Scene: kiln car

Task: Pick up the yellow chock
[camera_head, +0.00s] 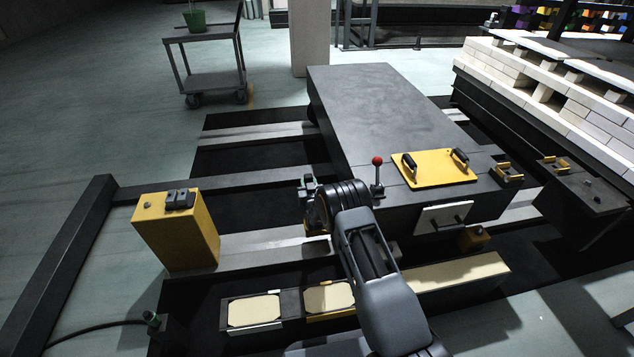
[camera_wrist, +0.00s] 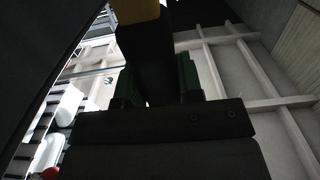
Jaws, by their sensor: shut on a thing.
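In the wrist view, my gripper (camera_wrist: 155,85) has its two green-padded fingers closed on either side of a dark block. The block's far end is yellow (camera_wrist: 135,11), at the top edge of the picture; I take this to be the yellow chock, held by its dark part. Its upper end runs out of the picture.
A grey slab-topped car (camera_head: 385,110) carries a yellow plate with black handles (camera_head: 433,168) and a red-knobbed lever (camera_head: 377,172). A yellow box (camera_head: 178,232) stands at left. Cream-topped trays (camera_head: 253,311) lie in front. A grey trolley (camera_head: 214,82) stands behind on open floor.

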